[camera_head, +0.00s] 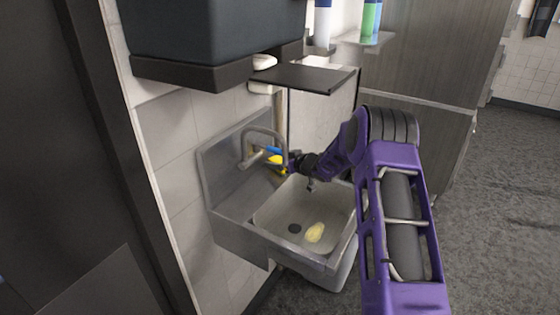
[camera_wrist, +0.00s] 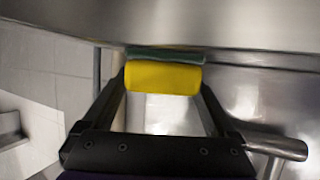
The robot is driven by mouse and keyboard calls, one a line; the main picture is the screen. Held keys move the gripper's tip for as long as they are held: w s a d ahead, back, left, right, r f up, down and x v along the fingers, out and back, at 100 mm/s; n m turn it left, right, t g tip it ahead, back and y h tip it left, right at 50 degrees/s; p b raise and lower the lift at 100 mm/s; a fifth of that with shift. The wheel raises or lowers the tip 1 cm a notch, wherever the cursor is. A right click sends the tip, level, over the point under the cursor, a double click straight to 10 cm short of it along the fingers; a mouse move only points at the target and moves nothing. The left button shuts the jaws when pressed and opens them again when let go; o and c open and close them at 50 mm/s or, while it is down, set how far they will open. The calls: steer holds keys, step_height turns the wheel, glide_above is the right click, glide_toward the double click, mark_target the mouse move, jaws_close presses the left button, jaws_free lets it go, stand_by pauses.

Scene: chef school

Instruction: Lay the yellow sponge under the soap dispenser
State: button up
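The yellow sponge (camera_wrist: 163,78), with a green layer along its far side, sits between the two fingers of my gripper (camera_wrist: 163,84) in the wrist view. The fingers touch both its ends and appear to hold it. In the head view the yellow sponge (camera_head: 277,159) shows beside the faucet, at the end of my gripper (camera_head: 288,163), above the sink's back left edge. A small white fixture (camera_head: 264,63) on the wall above the sink may be the soap dispenser; I cannot tell for certain.
The metal sink (camera_head: 262,233) holds a pale yellow item (camera_head: 314,232) near its drain. The faucet (camera_head: 264,137) arches close to my gripper. A dark shelf (camera_head: 310,79) juts out above. A blue piece (camera_head: 273,150) shows by the sponge. Floor at right is clear.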

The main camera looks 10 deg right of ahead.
steer(key=shift+o, duration=0.2)
steer(key=shift+r, duration=0.3)
steer(key=v, duration=1.2)
steer(key=shift+p, duration=0.35)
steer(key=shift+f, duration=0.1)
